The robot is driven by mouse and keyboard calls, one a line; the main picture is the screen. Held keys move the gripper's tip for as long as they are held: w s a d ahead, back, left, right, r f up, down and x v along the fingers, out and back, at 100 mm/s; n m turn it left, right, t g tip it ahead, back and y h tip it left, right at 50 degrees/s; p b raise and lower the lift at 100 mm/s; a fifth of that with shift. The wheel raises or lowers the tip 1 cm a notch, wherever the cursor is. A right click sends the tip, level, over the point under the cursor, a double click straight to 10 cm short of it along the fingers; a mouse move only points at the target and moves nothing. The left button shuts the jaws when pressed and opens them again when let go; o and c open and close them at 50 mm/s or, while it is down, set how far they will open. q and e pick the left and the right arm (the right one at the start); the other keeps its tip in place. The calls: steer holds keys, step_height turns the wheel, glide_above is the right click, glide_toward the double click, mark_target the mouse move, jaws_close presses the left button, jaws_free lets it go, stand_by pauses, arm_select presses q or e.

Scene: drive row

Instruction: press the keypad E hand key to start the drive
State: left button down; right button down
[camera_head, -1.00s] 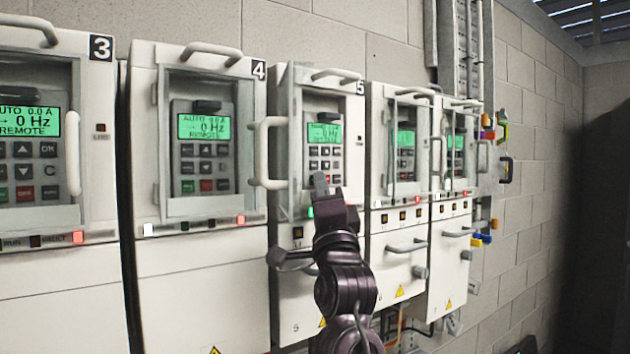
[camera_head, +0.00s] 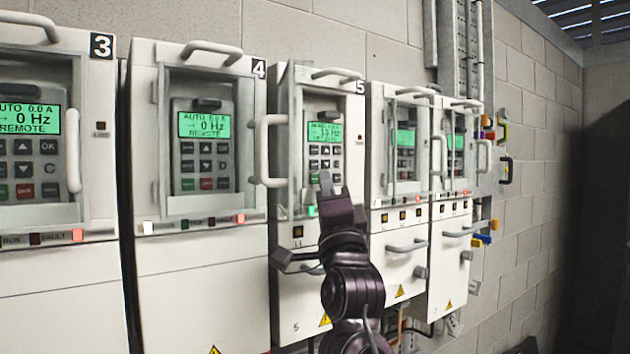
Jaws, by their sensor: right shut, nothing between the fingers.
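Drive 5 (camera_head: 299,262) is the cabinet in the middle, and its window door (camera_head: 283,120) appears swung out to the left. Its keypad (camera_head: 343,158) has a green-lit display (camera_head: 324,133) whose text is too small to read surely. Dark arrow and menu keys show below the display. A small green patch (camera_head: 311,211) shows beside the gripper. My left gripper is not in view.
Drives 3 (camera_head: 45,285) and 4 (camera_head: 195,270) stand to the left, their displays reading AUTO, 0 Hz, REMOTE. Two more drives (camera_head: 398,245) stand to the right. The door handle (camera_head: 265,150) juts out left of the keypad. Lower handles (camera_head: 405,247) also stick out.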

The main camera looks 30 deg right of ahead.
steer(key=shift+s+y, duration=0.1)
steer(key=shift+y, duration=0.2)
steer(key=shift+s+d+b, duration=0.2)
steer(key=shift+s+b, duration=0.4)
steer(key=shift+s, duration=1.8)
